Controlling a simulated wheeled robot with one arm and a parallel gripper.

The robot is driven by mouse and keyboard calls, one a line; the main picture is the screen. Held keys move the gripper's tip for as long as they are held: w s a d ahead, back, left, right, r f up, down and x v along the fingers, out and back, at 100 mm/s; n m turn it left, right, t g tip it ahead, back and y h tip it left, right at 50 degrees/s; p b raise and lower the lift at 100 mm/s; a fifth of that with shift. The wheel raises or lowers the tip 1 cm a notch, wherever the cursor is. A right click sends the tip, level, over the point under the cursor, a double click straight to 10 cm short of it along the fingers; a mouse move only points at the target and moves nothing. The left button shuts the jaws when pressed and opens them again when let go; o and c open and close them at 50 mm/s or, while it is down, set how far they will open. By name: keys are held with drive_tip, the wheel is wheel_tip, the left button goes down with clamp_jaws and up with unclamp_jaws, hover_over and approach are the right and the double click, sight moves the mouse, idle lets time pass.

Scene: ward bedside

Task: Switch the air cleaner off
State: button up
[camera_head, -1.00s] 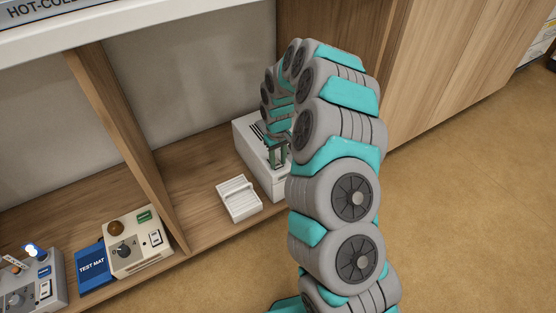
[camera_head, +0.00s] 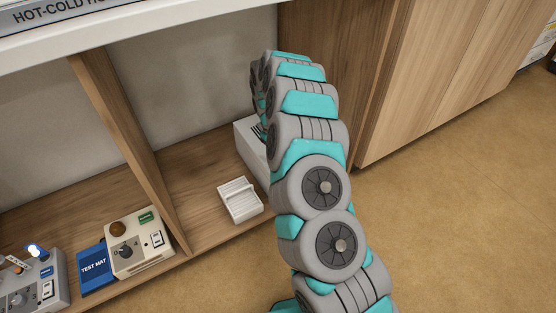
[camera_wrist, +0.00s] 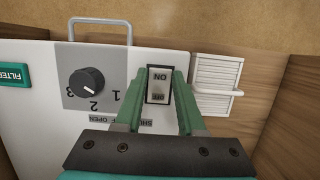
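The air cleaner (camera_head: 246,137) is a white box on the shelf, mostly hidden behind my arm in the head view. In the wrist view its white panel (camera_wrist: 40,120) fills the left and middle, upside down. It has a black knob (camera_wrist: 87,82) with numbers and a rocker switch (camera_wrist: 158,85) in a black frame, marked ON at the far end and a smaller word at the near end. I cannot tell which way the rocker is pressed. My gripper (camera_wrist: 159,76) is open, its two green fingers on either side of the switch, with nothing held. Contact cannot be told.
A white slatted piece (camera_head: 239,200) with a handle lies beside the cleaner. A wire handle (camera_wrist: 100,28) stands at the panel's edge. Left of a wooden divider (camera_head: 130,150) are a beige control box (camera_head: 140,250), a blue test mat box (camera_head: 95,268) and a grey box with a lit lamp (camera_head: 37,285).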

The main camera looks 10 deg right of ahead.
drive_tip(key=o, duration=0.4)
drive_tip(key=v, duration=0.7)
drive_tip(key=shift+w+r, duration=0.1)
drive_tip(key=shift+r, duration=0.25)
